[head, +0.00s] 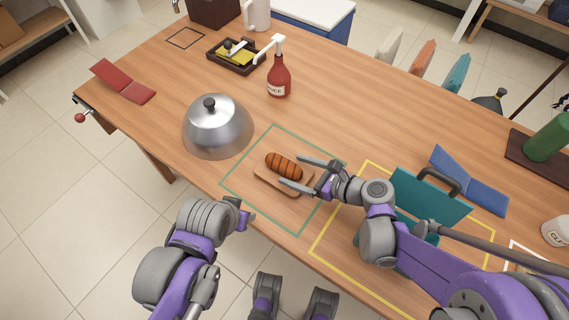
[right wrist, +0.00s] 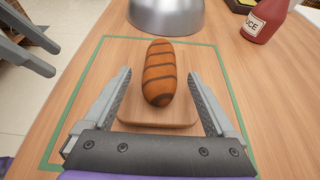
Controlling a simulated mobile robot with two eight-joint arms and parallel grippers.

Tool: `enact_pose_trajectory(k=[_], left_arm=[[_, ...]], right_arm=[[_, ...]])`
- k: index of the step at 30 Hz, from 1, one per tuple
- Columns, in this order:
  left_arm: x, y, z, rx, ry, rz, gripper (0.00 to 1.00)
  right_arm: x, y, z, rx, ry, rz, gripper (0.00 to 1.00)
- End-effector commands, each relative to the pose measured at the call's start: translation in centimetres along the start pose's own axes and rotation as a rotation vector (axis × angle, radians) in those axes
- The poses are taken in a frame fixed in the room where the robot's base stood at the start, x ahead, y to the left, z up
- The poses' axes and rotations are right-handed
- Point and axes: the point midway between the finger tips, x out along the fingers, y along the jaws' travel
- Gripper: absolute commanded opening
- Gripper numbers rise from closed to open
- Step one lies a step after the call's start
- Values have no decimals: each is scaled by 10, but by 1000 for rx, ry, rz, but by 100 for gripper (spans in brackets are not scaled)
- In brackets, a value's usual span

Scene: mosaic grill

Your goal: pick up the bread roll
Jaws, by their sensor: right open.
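The bread roll (head: 284,166) is brown with dark grill stripes. It lies on a small wooden board (head: 266,184) inside a green outlined square on the table. It also shows in the right wrist view (right wrist: 159,74), where the board (right wrist: 150,117) is under it. My right gripper (head: 299,172) is open, with its fingers at the right end of the roll. In the right wrist view the open fingers (right wrist: 163,90) stand on either side of the roll's near end, apart from it. My left gripper (head: 242,214) is at the table's front edge, its jaws unclear.
A metal dome lid (head: 217,128) stands left of the board. A red sauce bottle (head: 279,78) stands behind it. A teal folded object (head: 425,200) is at the right, near my right arm. The table between the bottle and the blue folder (head: 468,183) is clear.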

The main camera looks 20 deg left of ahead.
Motion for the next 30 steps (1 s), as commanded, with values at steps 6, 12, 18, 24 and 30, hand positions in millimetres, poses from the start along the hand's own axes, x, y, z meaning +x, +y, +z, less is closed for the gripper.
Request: enact_pose_trajectory(k=[6,12,18,24,30], left_arm=[[0,0,0,0,0,0,50],[1,0,1,0,0,0,50],[1,0,1,0,0,0,50],[1,0,0,0,0,0,50],[1,0,1,0,0,0,50]], right_arm=[[33,2,8,-3,0,3,91],[49,1,7,-4,1,0,91],[49,1,7,-4,2,-1,91],[49,1,7,-4,2,-1,57],[49,1,7,-4,2,-1,21]])
